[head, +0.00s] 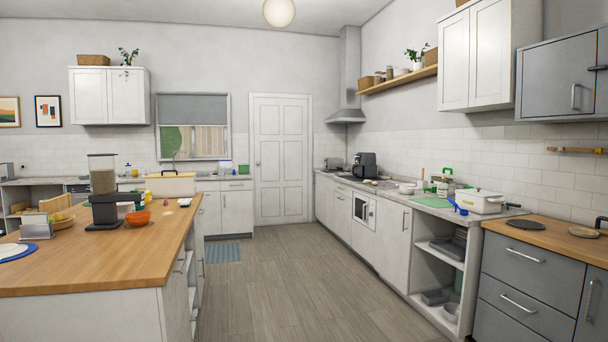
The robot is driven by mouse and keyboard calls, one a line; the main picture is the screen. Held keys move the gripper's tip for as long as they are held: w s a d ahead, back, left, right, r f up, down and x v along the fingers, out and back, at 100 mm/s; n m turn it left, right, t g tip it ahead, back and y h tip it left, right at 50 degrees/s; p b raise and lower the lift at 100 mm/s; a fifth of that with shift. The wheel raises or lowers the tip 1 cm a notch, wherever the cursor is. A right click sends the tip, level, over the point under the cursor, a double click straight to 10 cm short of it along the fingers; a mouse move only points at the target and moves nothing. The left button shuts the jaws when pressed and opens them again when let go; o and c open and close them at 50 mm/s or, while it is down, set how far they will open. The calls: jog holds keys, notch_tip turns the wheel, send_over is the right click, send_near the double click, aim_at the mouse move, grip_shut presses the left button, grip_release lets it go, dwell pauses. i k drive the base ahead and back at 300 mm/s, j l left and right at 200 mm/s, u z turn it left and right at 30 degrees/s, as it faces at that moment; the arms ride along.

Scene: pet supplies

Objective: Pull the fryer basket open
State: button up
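A black appliance that looks like the air fryer (365,164) stands on the far part of the right-hand counter, near the range hood. It is small in the head view. I cannot make out its basket clearly, nor tell whether the basket is shut or partly out. My gripper is not in view.
The wooden-topped island (95,268) fills the left foreground, with a dispenser (103,182) and an orange bowl (137,218) on it. The right-hand counter (398,198) holds a white box (479,203) and other items. The wood floor (270,280) between them is clear.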

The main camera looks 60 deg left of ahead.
aim_at(357, 170)
jog(key=u, duration=1.9)
jog(key=i, duration=8.4)
jog(key=i+j+z, duration=0.15)
jog(key=i, duration=0.4)
jog(key=i+j+z, duration=0.1)
jog(key=i, duration=0.4)
jog(key=i+j+z, duration=0.15)
jog(key=i, duration=0.4)
jog(key=j+z, duration=0.15)
jog(key=i+l, duration=0.05)
